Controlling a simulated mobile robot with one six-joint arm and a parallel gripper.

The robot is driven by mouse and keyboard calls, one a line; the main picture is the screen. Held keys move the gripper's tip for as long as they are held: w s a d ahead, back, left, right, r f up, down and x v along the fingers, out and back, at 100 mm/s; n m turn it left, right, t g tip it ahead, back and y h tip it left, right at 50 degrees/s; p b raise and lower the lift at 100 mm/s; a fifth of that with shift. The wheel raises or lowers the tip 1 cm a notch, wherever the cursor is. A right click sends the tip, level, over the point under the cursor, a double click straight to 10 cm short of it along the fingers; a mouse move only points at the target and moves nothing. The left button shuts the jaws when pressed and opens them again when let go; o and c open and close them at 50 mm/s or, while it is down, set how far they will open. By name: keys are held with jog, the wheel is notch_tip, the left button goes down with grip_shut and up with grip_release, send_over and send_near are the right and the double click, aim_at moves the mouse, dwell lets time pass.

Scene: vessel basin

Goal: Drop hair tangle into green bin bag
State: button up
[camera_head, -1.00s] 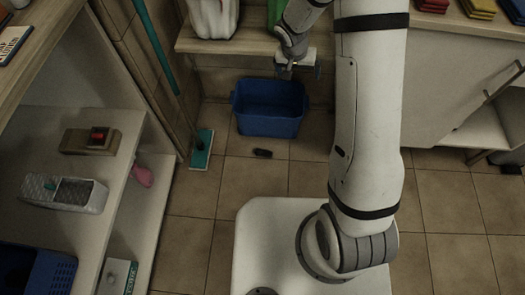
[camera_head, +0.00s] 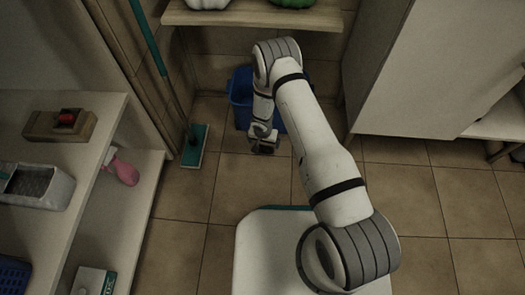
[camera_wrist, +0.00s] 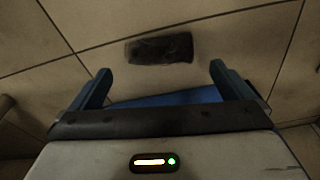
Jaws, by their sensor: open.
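A dark, fuzzy, oblong clump, which looks like the hair tangle (camera_wrist: 160,48), lies on the tiled floor in the wrist view. It is just beyond my open, empty gripper (camera_wrist: 161,72), roughly centred between the fingertips and apart from them. In the head view my gripper (camera_head: 263,146) points down, low over the floor in front of the blue bucket, and the clump cannot be made out there. A green thing (camera_head: 291,3), possibly the green bin bag, sits on the shelf at the top edge, mostly cut off.
The blue bucket (camera_head: 239,99) stands behind my gripper, partly hidden by my arm. A teal mop head (camera_head: 194,146) is on the floor to the left. The wooden shelf (camera_head: 240,17) overhangs the back; a white cabinet (camera_head: 400,75) stands right. Floor at right front is clear.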

aim_at(264, 149)
notch_tip(264, 149, down, 6)
jog(key=b, duration=0.2)
jog(key=shift+w+r+b, duration=0.15)
jog(key=shift+r+b, duration=0.05)
jog(key=shift+b, duration=0.1)
jog(key=shift+r, duration=0.1)
jog(key=c, duration=1)
